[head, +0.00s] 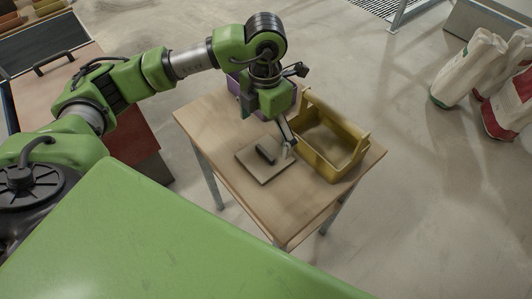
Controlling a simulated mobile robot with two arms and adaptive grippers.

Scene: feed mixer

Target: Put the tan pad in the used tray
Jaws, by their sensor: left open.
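The tan pad (258,171) is a flat square lying on the wooden table, with a short dark bar (265,155) on its top. My left gripper (287,148) reaches down from above, over the pad's far right side. It is open, and nothing shows held in it. I cannot tell whether its fingertip touches the pad. A yellow open tray (345,165) stands just right of the pad. A purple bin (234,86) is partly hidden behind my left gripper. I cannot tell which of the two is the used tray. My right gripper is not in view.
The small wooden table (205,115) has bare room at its left and front. White and red sacks (470,72) stand on the floor at the far right. A red-brown cabinet (130,140) stands left of the table.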

